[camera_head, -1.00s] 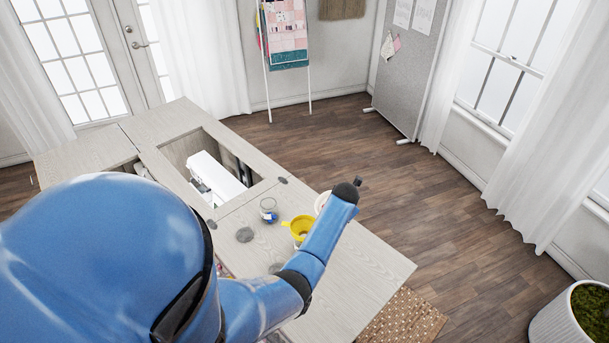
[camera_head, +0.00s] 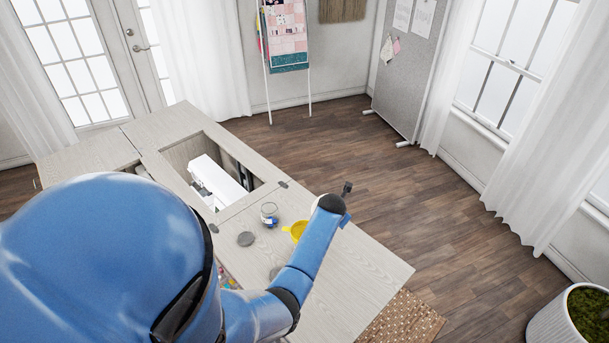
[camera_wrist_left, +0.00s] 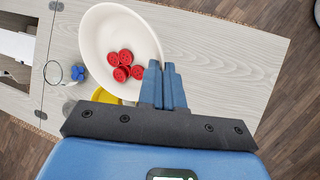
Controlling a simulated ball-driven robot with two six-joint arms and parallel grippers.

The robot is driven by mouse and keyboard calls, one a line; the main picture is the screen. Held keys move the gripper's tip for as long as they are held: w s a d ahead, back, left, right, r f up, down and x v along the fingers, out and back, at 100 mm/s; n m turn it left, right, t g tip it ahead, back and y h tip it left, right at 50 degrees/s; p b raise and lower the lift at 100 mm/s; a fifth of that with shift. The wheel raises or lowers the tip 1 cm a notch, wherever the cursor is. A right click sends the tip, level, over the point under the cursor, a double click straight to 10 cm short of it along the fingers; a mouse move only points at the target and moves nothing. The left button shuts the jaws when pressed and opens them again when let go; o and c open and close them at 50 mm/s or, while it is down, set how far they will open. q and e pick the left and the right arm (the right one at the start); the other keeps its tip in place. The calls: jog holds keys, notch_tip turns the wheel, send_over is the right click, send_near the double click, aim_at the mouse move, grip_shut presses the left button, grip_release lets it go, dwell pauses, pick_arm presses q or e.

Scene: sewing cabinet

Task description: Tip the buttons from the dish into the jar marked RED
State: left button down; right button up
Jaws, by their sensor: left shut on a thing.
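My left gripper (camera_wrist_left: 165,85) is shut on the rim of a white oval dish (camera_wrist_left: 97,30). Several red buttons (camera_wrist_left: 122,66) lie bunched in the dish near the gripper side. In the head view only a sliver of the dish (camera_head: 315,206) shows behind my left wrist, and the fingertips are hidden. A yellow funnel-like piece (camera_head: 298,231) stands on the cabinet top just left of my forearm. In the wrist view it shows partly under the dish edge (camera_wrist_left: 103,95). No RED label is readable. My right gripper is not in view.
A glass jar with blue buttons (camera_head: 269,216) stands left of the funnel. Two grey discs (camera_head: 246,239) lie on the cabinet top. A sewing machine (camera_head: 217,182) sits in the cabinet's opening. The cabinet top's right end (camera_head: 370,268) is clear.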

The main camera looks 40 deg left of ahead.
pick_arm(q)
jog(key=shift+s+r, duration=0.1)
jog(key=shift+s, duration=0.15)
jog(key=shift+s+a+t, duration=0.2)
jog(key=shift+t, duration=0.2)
jog(key=shift+s+r, duration=0.15)
jog(key=shift+s, duration=0.05)
jog(key=shift+s+a+r+t+p, duration=0.1)
jog(key=shift+s+r+t+p, duration=0.05)
jog(key=shift+s+t+p, duration=0.15)
jog(key=shift+s+r+t+h, duration=0.15)
jog(key=shift+s+t+h, duration=0.15)
jog(key=shift+t, duration=0.2)
jog(key=shift+a+n, duration=0.15)
jog(key=shift+n, duration=0.15)
jog(key=shift+s+r+t, duration=0.1)
jog(key=shift+s+t, duration=0.1)
jog(key=shift+t, duration=0.1)
